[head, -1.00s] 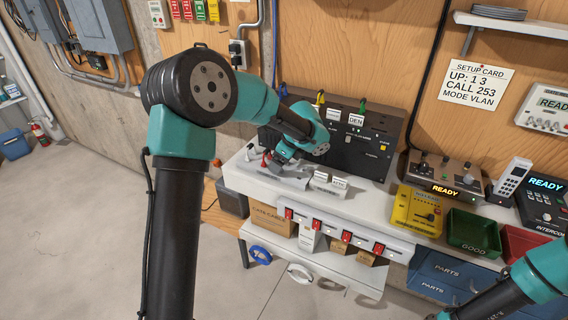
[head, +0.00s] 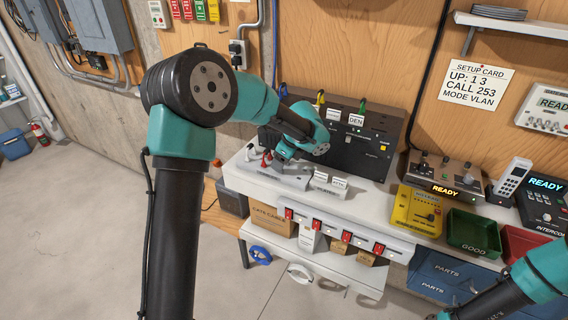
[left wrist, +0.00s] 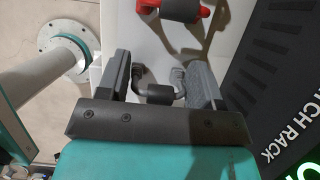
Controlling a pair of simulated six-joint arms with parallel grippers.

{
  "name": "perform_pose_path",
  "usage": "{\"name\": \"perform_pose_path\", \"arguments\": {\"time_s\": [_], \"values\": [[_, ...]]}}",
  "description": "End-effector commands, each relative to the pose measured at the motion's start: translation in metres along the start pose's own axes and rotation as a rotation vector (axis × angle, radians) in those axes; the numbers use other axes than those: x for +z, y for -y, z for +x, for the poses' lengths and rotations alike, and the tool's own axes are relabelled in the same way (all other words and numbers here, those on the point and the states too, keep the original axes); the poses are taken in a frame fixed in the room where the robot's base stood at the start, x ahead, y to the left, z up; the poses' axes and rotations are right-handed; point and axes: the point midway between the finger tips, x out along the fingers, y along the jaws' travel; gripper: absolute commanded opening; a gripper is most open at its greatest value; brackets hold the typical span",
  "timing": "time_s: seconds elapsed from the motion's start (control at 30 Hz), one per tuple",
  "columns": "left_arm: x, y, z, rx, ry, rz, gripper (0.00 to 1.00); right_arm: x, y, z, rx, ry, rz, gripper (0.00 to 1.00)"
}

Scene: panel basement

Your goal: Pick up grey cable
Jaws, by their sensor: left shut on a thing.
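My left gripper (head: 272,162) reaches down to the back left of the white bench, in front of the black patch panel. In the left wrist view its two dark fingers (left wrist: 160,80) stand on either side of a short dark grey piece with bent ends, which looks like the grey cable (left wrist: 159,94). The gripper is shut on it. In the head view my own wrist and fingers mostly hide the cable. My right arm comes in at the bottom right; its gripper lies beyond the picture edge.
A red cable end (left wrist: 190,28) lies close beyond the fingers. The black patch panel (head: 350,150) stands close behind and to the right. A power strip (head: 330,232) runs along the bench's front. A yellow tester (head: 416,208) and green bin (head: 474,230) stand to the right.

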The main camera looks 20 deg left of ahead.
Motion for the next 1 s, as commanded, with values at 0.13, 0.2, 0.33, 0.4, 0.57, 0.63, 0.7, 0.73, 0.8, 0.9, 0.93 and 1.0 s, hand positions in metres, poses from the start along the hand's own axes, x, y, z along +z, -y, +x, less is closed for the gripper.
{"name": "perform_pose_path", "arguments": {"time_s": [0.13,0.2,0.33,0.4,0.57,0.63,0.7,0.73,0.8,0.9,0.93,1.0], "values": [[0.0,0.0,0.0,0.0,0.0,0.0,0.37,0.0,0.0,0.0,0.0,0.0,0.0,0.0],[0.0,0.0,-0.001,0.0,0.0,0.0,0.37,0.0,0.0,0.0,0.0,0.0,0.0,0.0],[0.002,0.0,-0.005,-0.001,0.0,-0.001,0.37,0.0,0.0,0.0,0.0,0.0,0.0,0.0],[0.004,0.0,-0.01,-0.003,0.0,-0.001,0.37,0.0,0.0,0.0,0.0,0.0,0.0,0.0],[0.01,0.0,-0.023,-0.002,0.0,-0.002,0.37,0.0,0.0,0.0,0.0,0.0,0.0,0.0],[0.012,0.0,-0.03,-0.002,0.0,-0.001,0.37,0.0,0.0,0.0,0.0,0.0,0.0,0.0],[0.012,-0.003,-0.035,-0.001,0.0,0.002,0.37,0.0,0.0,0.0,0.0,0.0,0.0,0.0],[0.01,-0.007,-0.036,-0.001,0.0,0.002,0.37,0.0,0.0,0.0,0.0,0.0,0.0,0.0],[0.007,-0.014,-0.038,-0.001,0.0,0.002,0.37,0.0,0.0,0.0,0.0,0.0,0.0,0.0],[0.001,-0.027,-0.042,-0.001,0.0,0.001,0.37,0.0,0.0,0.0,0.0,0.0,0.0,0.0],[-0.001,-0.032,-0.043,-0.001,0.0,0.003,0.37,0.0,0.0,0.0,0.0,0.0,0.0,0.0],[-0.007,-0.044,-0.047,-0.001,0.0,0.003,0.37,0.0,0.0,0.0,0.0,0.0,0.0,0.0]]}}
